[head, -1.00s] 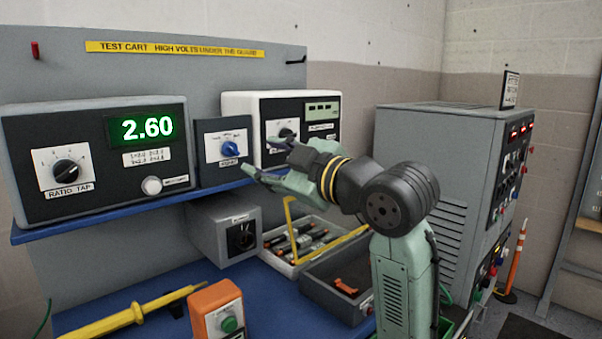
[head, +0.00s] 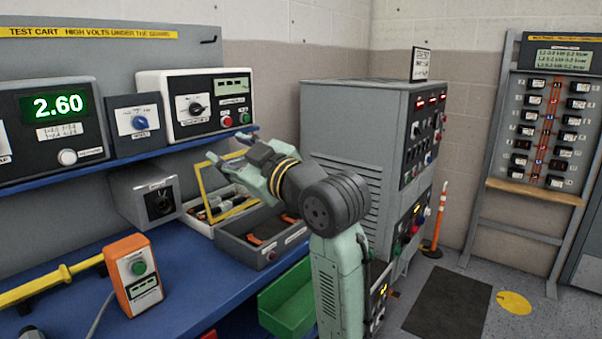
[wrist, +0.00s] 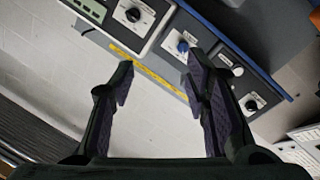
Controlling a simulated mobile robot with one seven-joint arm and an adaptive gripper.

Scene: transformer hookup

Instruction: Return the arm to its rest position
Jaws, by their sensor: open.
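My gripper (head: 232,148) is open and empty in the head view, at the end of my bent green and black arm. It is in front of the blue shelf, just below the white-framed instrument (head: 195,104), and above the tray with a yellow frame (head: 205,207). In the wrist view my two fingers (wrist: 160,88) stand wide apart with nothing between them. Behind them that view shows the instrument panels, a yellow strip and the wall, all tilted.
A grey cabinet (head: 340,150) stands close right of my arm. A grey bin (head: 262,238) and a green bin (head: 288,300) are below. Floor with a dark mat (head: 440,300) is open at the right.

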